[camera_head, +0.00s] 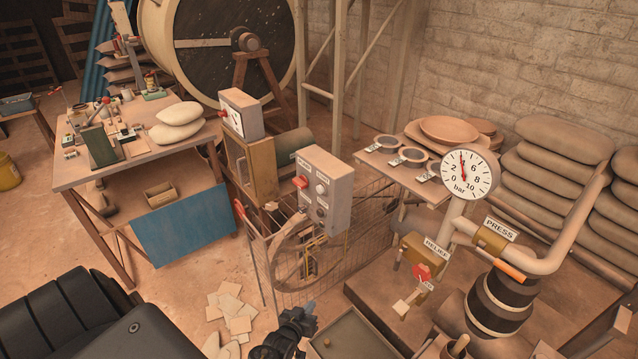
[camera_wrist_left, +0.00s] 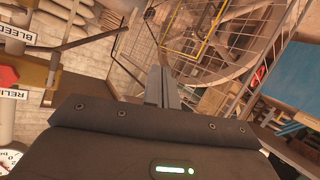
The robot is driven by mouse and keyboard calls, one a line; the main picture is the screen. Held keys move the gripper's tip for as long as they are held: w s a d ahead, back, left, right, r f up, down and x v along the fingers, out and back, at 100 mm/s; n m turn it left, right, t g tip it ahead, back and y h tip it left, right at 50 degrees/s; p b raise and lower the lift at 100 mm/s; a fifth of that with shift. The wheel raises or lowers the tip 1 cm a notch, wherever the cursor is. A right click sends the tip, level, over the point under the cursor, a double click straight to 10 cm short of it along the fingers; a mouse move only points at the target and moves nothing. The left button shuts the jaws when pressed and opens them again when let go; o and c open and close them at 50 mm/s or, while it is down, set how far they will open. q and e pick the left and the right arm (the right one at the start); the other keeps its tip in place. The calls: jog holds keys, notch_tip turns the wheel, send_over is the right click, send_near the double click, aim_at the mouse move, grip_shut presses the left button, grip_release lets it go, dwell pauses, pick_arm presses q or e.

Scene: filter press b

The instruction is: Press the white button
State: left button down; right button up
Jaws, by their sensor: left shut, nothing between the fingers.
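A grey control box (camera_head: 328,190) stands on a post in the middle of the head view. Its front carries a red knob (camera_head: 300,182) on the left and small pale round parts on the right, one of which looks like the white button (camera_head: 321,189). My left gripper (camera_head: 309,307) is low in the head view, below and apart from the box. In the left wrist view its fingers (camera_wrist_left: 161,88) are together with nothing between them. The white button cannot be made out in the left wrist view. My right gripper is not in view.
A wire guard (camera_head: 290,275) around a wheel stands below the box. A second grey box (camera_head: 241,114) with a red part is behind it. A pressure gauge (camera_head: 466,174) and pipes stand to the right. A workbench (camera_head: 90,172) is at left.

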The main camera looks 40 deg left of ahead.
aim_at(320, 189)
pick_arm(q)
jog(key=w+a+r+n+t+y+p, duration=0.1)
jog(key=a+r, duration=0.3)
jog(key=r, duration=0.6)
jog(key=w+a+r+n+t+y+p, duration=0.2)
jog(key=w+a+r+n+t+y, duration=0.1)
jog(key=r, duration=0.8)
jog(key=w+a+r+n+t+y+p, duration=0.1)
jog(key=a+r, duration=0.4)
jog(key=r, duration=0.5)
jog(key=shift+w+r+n+t+y, duration=0.15)
jog(key=shift+w+n+t+y, duration=0.3)
jog(key=shift+y, duration=0.55)
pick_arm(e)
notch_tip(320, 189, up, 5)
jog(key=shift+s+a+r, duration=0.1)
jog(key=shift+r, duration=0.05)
pick_arm(q)
jog(key=w+d+b, duration=0.2)
jog(key=w+b, duration=0.1)
jog(key=w, duration=0.5)
jog(key=shift+w+d, duration=0.15)
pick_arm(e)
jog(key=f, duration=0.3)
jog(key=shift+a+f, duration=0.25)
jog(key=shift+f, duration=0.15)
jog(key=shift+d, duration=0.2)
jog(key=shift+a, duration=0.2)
